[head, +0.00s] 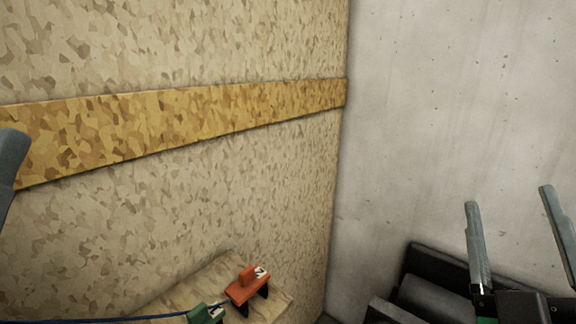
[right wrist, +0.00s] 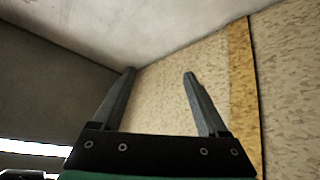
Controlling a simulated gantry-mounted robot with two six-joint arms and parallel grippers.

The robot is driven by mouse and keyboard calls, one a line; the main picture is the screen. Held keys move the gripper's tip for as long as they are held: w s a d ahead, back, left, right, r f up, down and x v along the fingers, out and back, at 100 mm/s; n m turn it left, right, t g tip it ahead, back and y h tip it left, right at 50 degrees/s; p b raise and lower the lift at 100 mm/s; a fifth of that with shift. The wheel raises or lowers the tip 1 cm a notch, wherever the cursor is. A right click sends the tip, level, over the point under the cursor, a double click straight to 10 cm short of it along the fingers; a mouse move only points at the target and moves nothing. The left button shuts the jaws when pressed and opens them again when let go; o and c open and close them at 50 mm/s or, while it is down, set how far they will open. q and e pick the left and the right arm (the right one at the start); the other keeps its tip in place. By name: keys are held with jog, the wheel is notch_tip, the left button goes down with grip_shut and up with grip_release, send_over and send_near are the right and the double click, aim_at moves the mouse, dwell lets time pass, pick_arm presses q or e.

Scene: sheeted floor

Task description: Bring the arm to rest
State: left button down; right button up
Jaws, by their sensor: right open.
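My right gripper (head: 508,196) is at the lower right of the head view. Its two grey fingers point up, spread apart, with nothing between them. At the left edge of the head view a single grey finger, apparently of my left gripper (head: 10,165), is partly cut off. Its opening cannot be judged.
A particle-board wall (head: 180,60) with a yellowish band (head: 180,125) meets a grey concrete wall (head: 450,110). Below, an orange clamp-like object (head: 246,287) and a green one (head: 205,314) rest on a board ledge, near a blue cable. Dark box-like shapes (head: 432,298) lie at lower right.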

jog(key=s+a+r+m+t+y, duration=0.4)
jog(key=s+a+r+y, duration=0.35)
jog(key=r+y, duration=0.25)
notch_tip(320, 180, up, 38)
jog(key=d+p, duration=0.1)
jog(key=p, duration=3.7)
jog(key=shift+s+f+m, duration=0.15)
jog(key=shift+s+m, duration=0.05)
jog(key=shift+m, duration=0.1)
